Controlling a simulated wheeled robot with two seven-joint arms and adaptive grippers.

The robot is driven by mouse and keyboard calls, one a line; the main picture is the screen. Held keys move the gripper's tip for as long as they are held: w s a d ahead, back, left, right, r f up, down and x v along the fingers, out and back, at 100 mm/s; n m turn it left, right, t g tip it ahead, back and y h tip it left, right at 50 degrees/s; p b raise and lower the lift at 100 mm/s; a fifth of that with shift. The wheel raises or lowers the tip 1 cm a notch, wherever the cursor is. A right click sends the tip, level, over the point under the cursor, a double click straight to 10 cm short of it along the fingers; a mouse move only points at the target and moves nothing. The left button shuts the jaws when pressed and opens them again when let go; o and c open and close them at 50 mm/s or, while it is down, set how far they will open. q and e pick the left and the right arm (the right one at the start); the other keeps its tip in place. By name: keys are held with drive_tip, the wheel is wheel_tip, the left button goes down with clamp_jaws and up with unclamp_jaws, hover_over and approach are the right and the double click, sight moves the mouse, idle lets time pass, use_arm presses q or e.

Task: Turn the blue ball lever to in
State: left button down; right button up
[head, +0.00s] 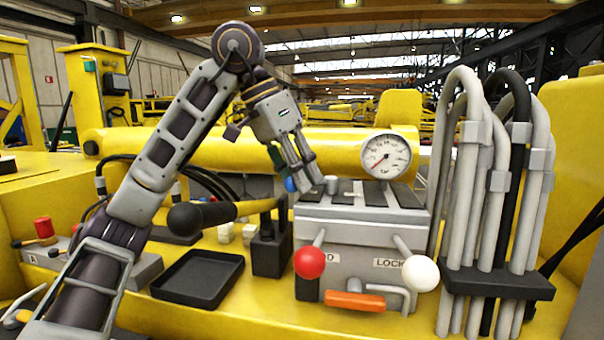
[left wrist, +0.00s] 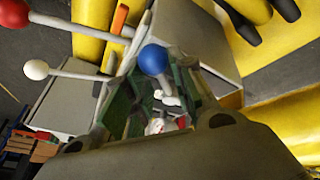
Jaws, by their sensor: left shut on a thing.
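The blue ball (head: 290,184) of the lever shows as a small patch beside my left fingertips, behind the grey valve box (head: 345,228) at its left rear edge. In the left wrist view the blue ball (left wrist: 153,60) is at the far end of my fingers. My left gripper (head: 302,180) reaches down from above and is shut on the blue ball lever. In the left wrist view its green-padded fingers (left wrist: 158,98) lie on both sides just below the ball. My right gripper is not in view.
A red ball lever (head: 309,262) and a white ball lever (head: 421,273) stick out of the box front, above an orange handle (head: 355,301). A gauge (head: 386,156) stands on top. Grey pipes (head: 490,190) rise at right. A black tray (head: 198,275) lies left.

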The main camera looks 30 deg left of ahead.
use_arm(q)
drive_tip(key=c, duration=1.2)
unclamp_jaws()
drive_tip(key=shift+a, duration=0.15)
drive_tip(key=shift+r, duration=0.2)
drive_tip(key=shift+v, duration=5.7)
drive_tip(key=shift+r, duration=0.1)
